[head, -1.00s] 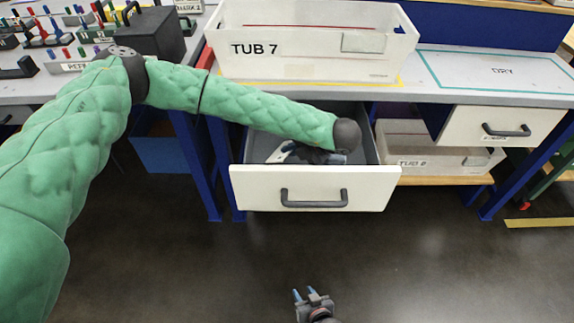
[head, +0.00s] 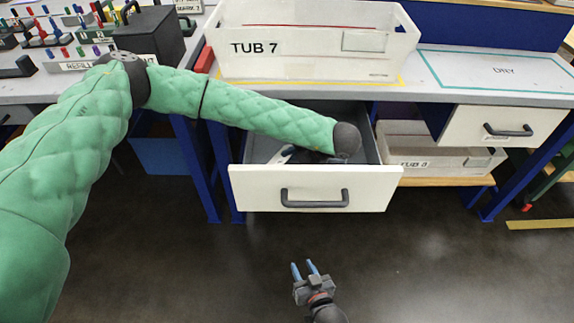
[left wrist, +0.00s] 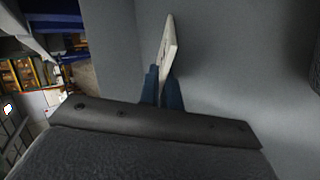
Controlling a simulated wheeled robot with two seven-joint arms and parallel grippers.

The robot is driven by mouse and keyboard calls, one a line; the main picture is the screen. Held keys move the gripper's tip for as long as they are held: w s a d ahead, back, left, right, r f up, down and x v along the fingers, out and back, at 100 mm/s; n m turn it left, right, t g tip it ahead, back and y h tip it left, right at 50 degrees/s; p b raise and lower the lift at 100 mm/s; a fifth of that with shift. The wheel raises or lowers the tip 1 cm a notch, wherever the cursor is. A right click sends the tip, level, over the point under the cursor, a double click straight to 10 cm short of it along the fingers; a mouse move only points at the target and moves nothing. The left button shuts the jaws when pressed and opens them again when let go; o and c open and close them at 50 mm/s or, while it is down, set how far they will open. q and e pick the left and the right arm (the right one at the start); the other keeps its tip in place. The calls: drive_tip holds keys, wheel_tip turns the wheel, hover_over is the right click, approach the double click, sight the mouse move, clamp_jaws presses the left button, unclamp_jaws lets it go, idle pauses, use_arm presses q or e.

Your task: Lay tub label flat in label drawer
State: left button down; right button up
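The label drawer (head: 247,188) is pulled open below the bench, with its white front and grey inside showing. My left arm reaches into it, and the wrist hides part of the inside. My left gripper (left wrist: 164,78) is shut on the tub label (left wrist: 168,42), a thin white card, in the left wrist view. The card stands on edge between the blue fingers, apart from or close to the grey drawer surface; I cannot tell which. In the head view the label (head: 281,154) shows as a small white piece inside the drawer. My right gripper (head: 304,269) is open and empty above the floor.
A white tub marked TUB 7 (head: 290,62) stands on the bench above the drawer. Another tub (head: 400,140) sits on the shelf to the right. A second drawer (head: 470,127) hangs at the right. The floor before the open drawer is clear.

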idle(0.3)
use_arm(q)
drive_tip(key=c, duration=1.8)
unclamp_jaws()
drive_tip(key=shift+p+v, duration=0.5)
drive_tip(key=shift+v, duration=1.3)
drive_tip(key=shift+p+v, duration=1.05)
drive_tip(key=shift+v, duration=1.2)
drive_tip(key=r+p, duration=0.1)
drive_tip(key=r, duration=0.1)
drive_tip(key=d+r+p, duration=0.1)
drive_tip(key=r, duration=0.2)
drive_tip(key=s+d+r+p, duration=0.1)
drive_tip(key=r, duration=0.2)
drive_tip(key=shift+p, duration=0.4)
